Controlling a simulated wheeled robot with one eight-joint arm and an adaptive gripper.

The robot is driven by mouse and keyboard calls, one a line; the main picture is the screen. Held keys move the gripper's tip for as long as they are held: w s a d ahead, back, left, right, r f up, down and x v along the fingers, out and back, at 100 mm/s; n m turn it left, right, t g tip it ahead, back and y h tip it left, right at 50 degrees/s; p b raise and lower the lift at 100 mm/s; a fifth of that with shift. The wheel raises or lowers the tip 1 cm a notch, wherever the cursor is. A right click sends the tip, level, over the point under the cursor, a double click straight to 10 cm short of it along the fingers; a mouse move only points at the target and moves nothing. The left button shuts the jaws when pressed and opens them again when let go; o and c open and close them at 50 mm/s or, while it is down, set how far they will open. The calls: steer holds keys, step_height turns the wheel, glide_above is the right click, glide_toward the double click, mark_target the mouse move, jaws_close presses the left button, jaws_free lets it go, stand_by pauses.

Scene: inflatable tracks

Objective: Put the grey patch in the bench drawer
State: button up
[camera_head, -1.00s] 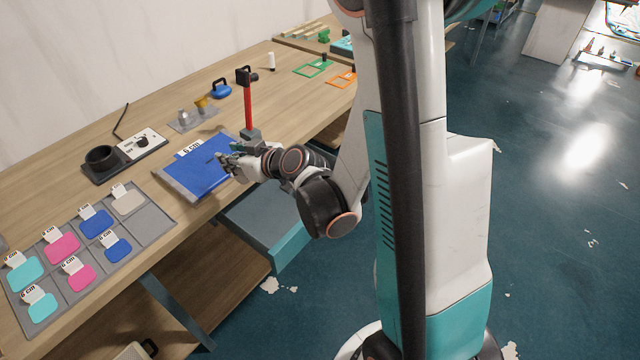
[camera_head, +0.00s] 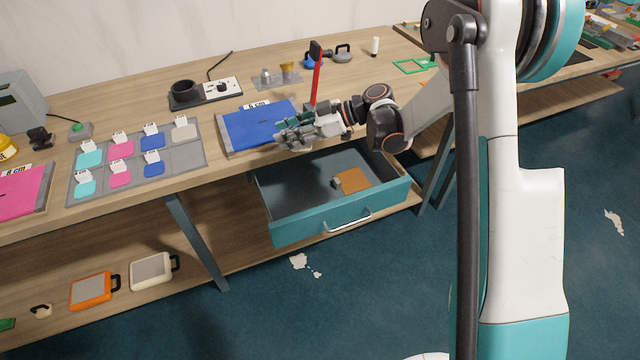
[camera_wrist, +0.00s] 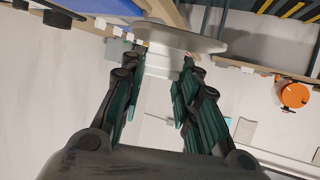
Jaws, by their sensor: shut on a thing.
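My gripper (camera_head: 284,138) is above the front edge of the bench, by the blue sheet and over the rear left of the open drawer. In the wrist view my gripper (camera_wrist: 158,65) is shut on a pale tab of a flat grey piece (camera_wrist: 165,36), seen nearly edge-on, which looks like the grey patch. In the head view the held piece is too small to make out. The teal-fronted bench drawer (camera_head: 340,215) is pulled out, with an orange-brown flat thing (camera_head: 352,180) inside. Another pale grey patch (camera_head: 185,131) lies in the patch tray; the cell in front of it is empty.
The patch tray (camera_head: 130,187) also holds teal, pink and blue patches with tags. The blue sheet (camera_head: 250,125) lies behind my gripper, with a red post (camera_head: 317,75) beside it. Bench legs (camera_head: 195,240) flank the drawer. The drawer floor has much free room.

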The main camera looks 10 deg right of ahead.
steer(key=shift+a+f, duration=0.15)
steer(key=shift+f, duration=0.25)
step_height(320, 180, down, 19)
steer(key=b, duration=0.7)
steer(key=shift+f, duration=0.25)
steer(key=shift+f, duration=0.35)
steer(key=o, duration=0.9)
steer(key=shift+c, duration=0.2)
